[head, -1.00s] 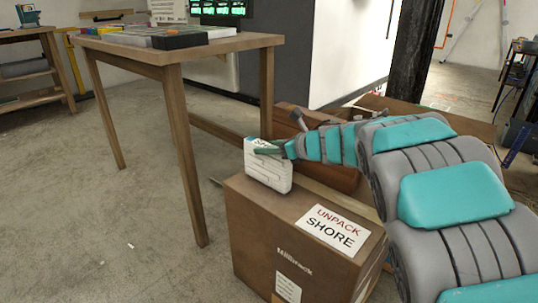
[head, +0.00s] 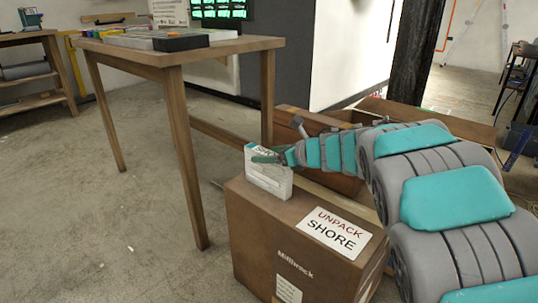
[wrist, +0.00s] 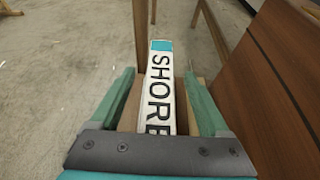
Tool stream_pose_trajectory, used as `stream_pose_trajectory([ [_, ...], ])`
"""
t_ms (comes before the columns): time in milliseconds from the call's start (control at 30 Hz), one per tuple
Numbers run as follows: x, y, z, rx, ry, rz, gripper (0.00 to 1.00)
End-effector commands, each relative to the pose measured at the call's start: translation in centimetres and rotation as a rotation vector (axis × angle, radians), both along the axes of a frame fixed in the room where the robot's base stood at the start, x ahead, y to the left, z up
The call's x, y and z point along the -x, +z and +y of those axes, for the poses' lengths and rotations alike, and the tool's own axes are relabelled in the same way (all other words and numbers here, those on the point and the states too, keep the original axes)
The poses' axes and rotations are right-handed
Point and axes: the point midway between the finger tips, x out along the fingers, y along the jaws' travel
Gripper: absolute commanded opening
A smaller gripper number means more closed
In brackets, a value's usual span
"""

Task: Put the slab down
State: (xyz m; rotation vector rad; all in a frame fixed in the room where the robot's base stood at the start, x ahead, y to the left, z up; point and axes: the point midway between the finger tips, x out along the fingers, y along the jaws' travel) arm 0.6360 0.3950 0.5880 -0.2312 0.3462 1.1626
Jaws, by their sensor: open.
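The slab (head: 268,176) is a small white block with a teal corner. It stands upright on top of the brown cardboard box (head: 252,232), near its back left edge. In the wrist view the slab (wrist: 161,92) shows its narrow face with the word "SHORE". My gripper (head: 266,158) is at the slab's upper part. In the wrist view its two green fingers (wrist: 164,98) are spread, one on each side of the slab, with gaps between them and it. The lower part of the slab is hidden by the gripper body in the wrist view.
A brown wooden crate or panel (head: 325,178) is behind the box. Open floor lies at the left.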

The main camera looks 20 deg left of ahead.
Motion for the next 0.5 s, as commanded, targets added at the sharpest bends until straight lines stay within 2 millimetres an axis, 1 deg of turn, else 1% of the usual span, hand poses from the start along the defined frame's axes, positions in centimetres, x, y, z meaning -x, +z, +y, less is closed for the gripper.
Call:
stream_pose_trajectory([
  [133,0.0,0.4,0.0,0.000,0.000,0.001,0.80],
  [233,0.3,0.6,-0.8,0.000,-0.002,-0.001,0.80],
  [367,0.9,1.4,-2.7,0.001,-0.007,-0.002,0.80],
  [500,1.9,2.5,-5.2,0.003,-0.006,-0.001,0.80],
])
